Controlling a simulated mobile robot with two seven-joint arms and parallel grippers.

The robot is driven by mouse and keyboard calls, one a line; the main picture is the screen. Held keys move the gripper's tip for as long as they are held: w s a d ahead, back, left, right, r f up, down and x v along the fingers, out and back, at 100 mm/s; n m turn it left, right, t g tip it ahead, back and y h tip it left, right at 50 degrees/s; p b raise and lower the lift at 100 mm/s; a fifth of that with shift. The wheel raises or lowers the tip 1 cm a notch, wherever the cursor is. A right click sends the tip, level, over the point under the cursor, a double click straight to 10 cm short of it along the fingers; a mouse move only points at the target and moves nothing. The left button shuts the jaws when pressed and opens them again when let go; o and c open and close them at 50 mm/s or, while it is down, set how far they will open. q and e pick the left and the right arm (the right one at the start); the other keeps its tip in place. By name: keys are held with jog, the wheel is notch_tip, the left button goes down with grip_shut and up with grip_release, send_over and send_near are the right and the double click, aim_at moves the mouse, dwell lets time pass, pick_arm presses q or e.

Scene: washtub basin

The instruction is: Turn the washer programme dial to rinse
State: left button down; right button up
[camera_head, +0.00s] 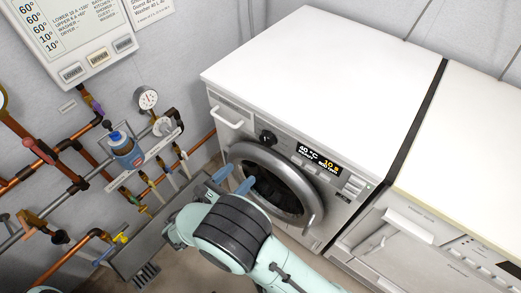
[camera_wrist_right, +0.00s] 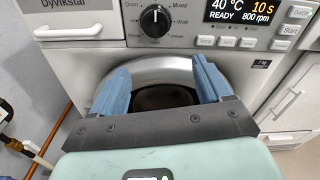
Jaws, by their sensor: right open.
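The washer (camera_head: 310,75) is a white front-loader with a grey control panel and a round door (camera_head: 312,208). Its programme dial (camera_head: 268,138) is a black knob at the left of the panel, beside the lit display (camera_head: 319,157). In the right wrist view the dial (camera_wrist_right: 155,20) shows a white pointer mark aimed roughly upward, with printed programme names around it. The display (camera_wrist_right: 241,11) there reads 40 °C, READY, 10 s and 800 rpm. My right gripper (camera_head: 234,178) is open and empty, its blue fingers in front of the door, below the dial. My left gripper is not seen.
The detergent drawer handle (camera_head: 227,118) sticks out left of the dial. A second white machine (camera_head: 440,225) stands at right.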

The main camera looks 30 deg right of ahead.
aim_at(265, 142)
jog(key=shift+t, duration=0.3)
jog(key=x, duration=0.3)
jog(key=r+b+x, duration=0.1)
jog(key=x, duration=0.3)
jog(key=b+x, duration=0.1)
jog(key=x, duration=0.3)
jog(key=shift+w+r, duration=0.25)
jog(key=shift+r, duration=0.1)
jog(key=shift+x, duration=0.85)
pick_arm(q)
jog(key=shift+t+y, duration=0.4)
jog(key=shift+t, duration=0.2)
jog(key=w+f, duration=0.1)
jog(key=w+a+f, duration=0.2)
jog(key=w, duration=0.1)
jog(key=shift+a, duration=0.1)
pick_arm(e)
jog(key=shift+r, duration=0.1)
jog(key=shift+c, duration=0.3)
jog(key=c, duration=1)
